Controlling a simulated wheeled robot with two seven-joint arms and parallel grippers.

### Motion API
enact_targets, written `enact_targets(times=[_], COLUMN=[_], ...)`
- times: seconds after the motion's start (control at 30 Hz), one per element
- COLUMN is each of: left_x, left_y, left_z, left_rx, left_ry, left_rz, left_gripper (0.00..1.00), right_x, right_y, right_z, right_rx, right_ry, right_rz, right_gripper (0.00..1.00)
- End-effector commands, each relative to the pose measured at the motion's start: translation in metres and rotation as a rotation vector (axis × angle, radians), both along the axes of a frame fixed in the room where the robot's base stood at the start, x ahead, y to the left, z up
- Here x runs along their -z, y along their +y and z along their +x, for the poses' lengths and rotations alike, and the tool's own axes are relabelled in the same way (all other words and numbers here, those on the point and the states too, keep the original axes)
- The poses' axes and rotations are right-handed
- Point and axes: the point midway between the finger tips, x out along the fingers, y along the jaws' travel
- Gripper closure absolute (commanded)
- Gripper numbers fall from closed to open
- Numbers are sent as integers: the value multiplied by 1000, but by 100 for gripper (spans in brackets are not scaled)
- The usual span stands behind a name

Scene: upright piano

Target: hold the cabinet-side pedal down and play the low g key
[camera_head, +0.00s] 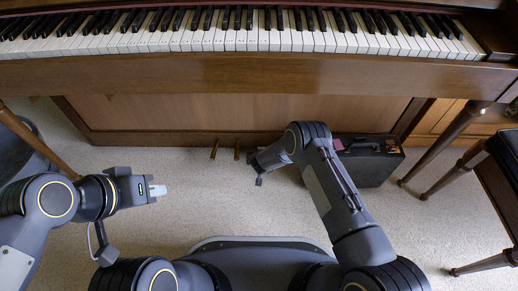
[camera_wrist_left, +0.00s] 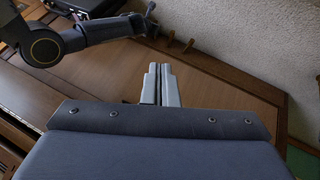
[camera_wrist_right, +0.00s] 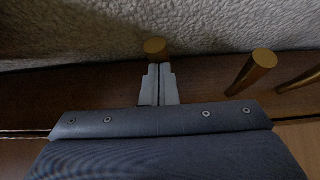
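The piano keyboard (camera_head: 250,38) runs across the top of the head view; I cannot tell which white key is the low g. Two brass pedals, the left one (camera_head: 214,149) and the middle one (camera_head: 237,149), show below the front panel. The cabinet-side pedal (camera_wrist_right: 155,47) is hidden behind my right gripper in the head view. In the right wrist view its end is just beyond the fingertips of my right gripper (camera_wrist_right: 160,72), which is shut; contact is unclear. My left gripper (camera_head: 158,190) is shut and empty, below and in front of the keyboard.
A black case (camera_head: 370,162) stands on the carpet right of my right forearm. A wooden cabinet (camera_head: 458,122) is at the right, with a dark bench (camera_head: 495,185) in front. A dark round seat (camera_head: 18,150) is at the far left. The carpet between my arms is clear.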

Motion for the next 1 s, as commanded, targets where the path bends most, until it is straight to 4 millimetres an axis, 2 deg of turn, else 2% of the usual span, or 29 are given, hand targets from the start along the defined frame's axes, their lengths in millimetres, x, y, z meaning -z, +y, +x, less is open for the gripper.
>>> enact_targets(times=[0.03,0.3,0.37,0.47,0.67,1.0], left_x=[1,-1,-6,-24,-87,-200], left_y=[0,1,2,8,26,36], left_z=[0,2,6,21,81,203], left_rx=[0,-2,-4,-18,-71,-196], left_ry=[0,-2,-4,-11,-43,-115], left_rz=[0,0,1,2,3,-43], left_gripper=[100,100,100,100,100,100], right_x=[5,5,5,5,5,5], right_y=[-1,-1,-1,-1,-1,-1], right_z=[-4,-4,-4,-4,-4,-4], right_rx=[0,0,0,0,-1,-1], right_ry=[11,11,11,11,11,11], right_rz=[-1,-1,-1,-1,-1,-1], right_gripper=[100,100,100,100,100,100])
